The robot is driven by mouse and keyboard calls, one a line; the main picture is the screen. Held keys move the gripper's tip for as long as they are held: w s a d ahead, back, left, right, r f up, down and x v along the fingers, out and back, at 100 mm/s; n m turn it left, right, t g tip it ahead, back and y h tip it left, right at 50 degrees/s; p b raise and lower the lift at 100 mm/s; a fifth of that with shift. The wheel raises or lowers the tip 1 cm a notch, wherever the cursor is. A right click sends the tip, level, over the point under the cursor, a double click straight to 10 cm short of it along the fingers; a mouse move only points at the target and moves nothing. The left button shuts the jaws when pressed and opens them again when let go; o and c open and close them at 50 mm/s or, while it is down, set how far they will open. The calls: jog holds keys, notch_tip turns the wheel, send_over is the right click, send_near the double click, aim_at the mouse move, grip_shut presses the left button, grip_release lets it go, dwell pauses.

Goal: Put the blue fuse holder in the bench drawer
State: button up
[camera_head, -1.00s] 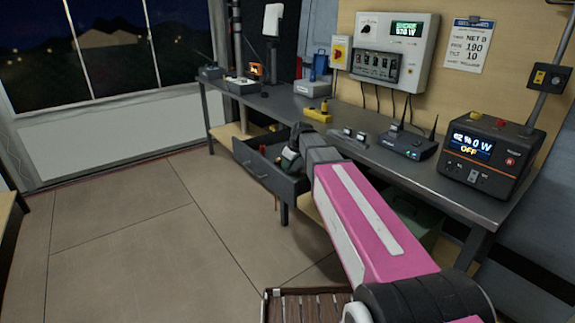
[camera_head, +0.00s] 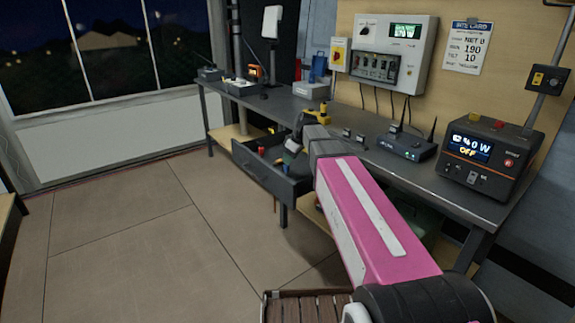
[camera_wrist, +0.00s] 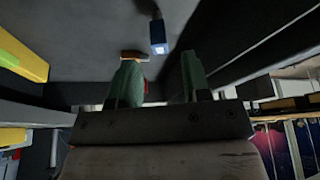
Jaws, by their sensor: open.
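The bench drawer (camera_head: 286,188) is pulled out under the left part of the bench. My gripper (camera_head: 291,149) is over the open drawer, near the bench's front edge. In the wrist view its two green fingers (camera_wrist: 160,82) are apart with an empty gap between them. A small blue block with a pale end (camera_wrist: 158,36), apparently the blue fuse holder, lies beyond the fingertips on a dark grey surface. I cannot tell for sure whether that surface is the drawer floor.
A yellow tool (camera_head: 317,114) lies on the bench (camera_head: 440,183) above the drawer. A router (camera_head: 406,146) and a power station (camera_head: 488,158) stand farther right. A small brown piece (camera_wrist: 134,55) lies near the blue block. The floor left of the drawer is clear.

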jog(key=v, duration=0.7)
jog(key=shift+c, duration=0.2)
dwell(0.9)
